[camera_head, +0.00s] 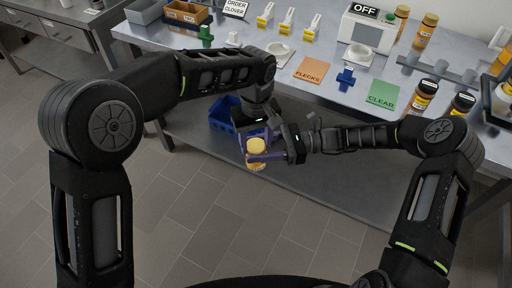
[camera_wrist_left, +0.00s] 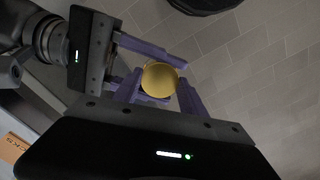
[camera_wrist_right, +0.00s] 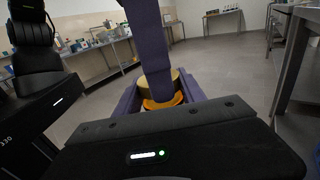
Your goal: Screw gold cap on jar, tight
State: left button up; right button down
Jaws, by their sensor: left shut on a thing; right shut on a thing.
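The gold cap (camera_head: 257,145) sits at the top of the amber jar (camera_head: 256,167), held in the air in front of the bench. In the left wrist view the cap (camera_wrist_left: 160,80) shows as a round gold disc, face on. My left gripper (camera_head: 258,138) comes from above and is shut on the cap. My right gripper (camera_head: 255,157) reaches in from the right and is shut on the jar below it. In the right wrist view the cap (camera_wrist_right: 176,80) is above the orange jar (camera_wrist_right: 160,104), partly hidden by a purple finger. I cannot tell how tightly they meet.
The metal bench (camera_head: 335,85) behind holds an orange FLECKS mat (camera_head: 312,70), a green CLEAR mat (camera_head: 383,95), a white OFF box (camera_head: 369,29) and several amber jars. A blue bin (camera_head: 222,116) is on the lower shelf. The floor in front is clear.

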pick_arm(q)
grip_shut()
jog(key=shift+c, duration=1.3)
grip_release()
jog(key=m, duration=0.3)
jog(key=shift+m, duration=0.3)
jog(key=o, duration=1.5)
jog(key=shift+o, duration=0.2)
jog(key=shift+r, duration=2.25)
jog(key=shift+c, duration=0.3)
